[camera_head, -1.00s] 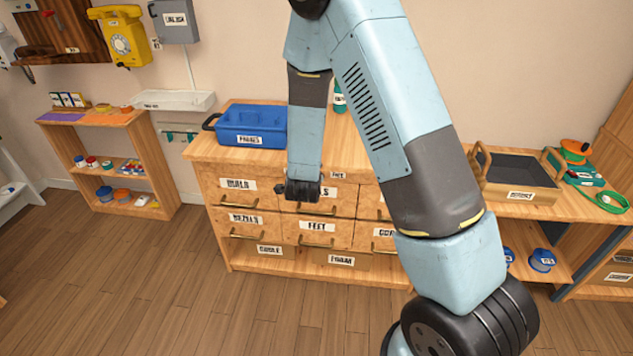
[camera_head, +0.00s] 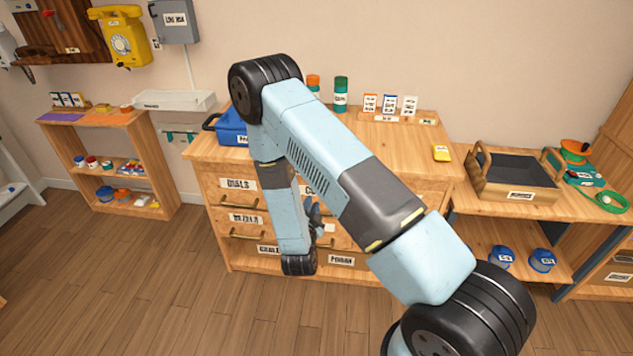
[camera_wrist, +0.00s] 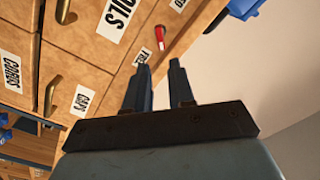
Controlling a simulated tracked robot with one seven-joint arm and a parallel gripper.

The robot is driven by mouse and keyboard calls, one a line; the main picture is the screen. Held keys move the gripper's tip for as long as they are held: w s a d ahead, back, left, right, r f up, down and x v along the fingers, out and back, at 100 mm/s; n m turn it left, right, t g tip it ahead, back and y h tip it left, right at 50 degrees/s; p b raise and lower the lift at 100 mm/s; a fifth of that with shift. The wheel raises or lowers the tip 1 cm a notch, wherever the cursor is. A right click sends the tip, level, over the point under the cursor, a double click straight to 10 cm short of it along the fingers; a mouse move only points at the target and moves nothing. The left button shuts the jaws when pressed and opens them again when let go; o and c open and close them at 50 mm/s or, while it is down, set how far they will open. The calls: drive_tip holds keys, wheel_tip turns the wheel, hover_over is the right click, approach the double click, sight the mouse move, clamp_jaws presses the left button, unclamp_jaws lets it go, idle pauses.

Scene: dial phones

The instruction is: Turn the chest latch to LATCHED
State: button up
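The chest of drawers (camera_head: 232,197) stands against the wall, and my arm covers its middle in the head view. A small red latch (camera_wrist: 160,38) shows on the chest's front in the wrist view, between a small white label (camera_wrist: 142,57) that seems to read FREE and another white label (camera_wrist: 178,4), cut off by the frame edge. My gripper (camera_wrist: 158,68) points toward the chest front, with its two dark fingers apart and nothing between them. The latch is beyond the fingertips, and contact is not visible. The latch is hidden in the head view.
Drawer handles (camera_wrist: 52,95) stick out from the chest front close to the gripper. A blue caddy (camera_head: 231,127), bottles (camera_head: 341,95), a card rack (camera_head: 390,113) and a yellow item (camera_head: 441,153) are on the chest top. A wooden tray (camera_head: 512,178) stands to the right.

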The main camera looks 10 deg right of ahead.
drive_tip(key=x, duration=1.3)
drive_tip(key=shift+c, duration=0.3)
clamp_jaws()
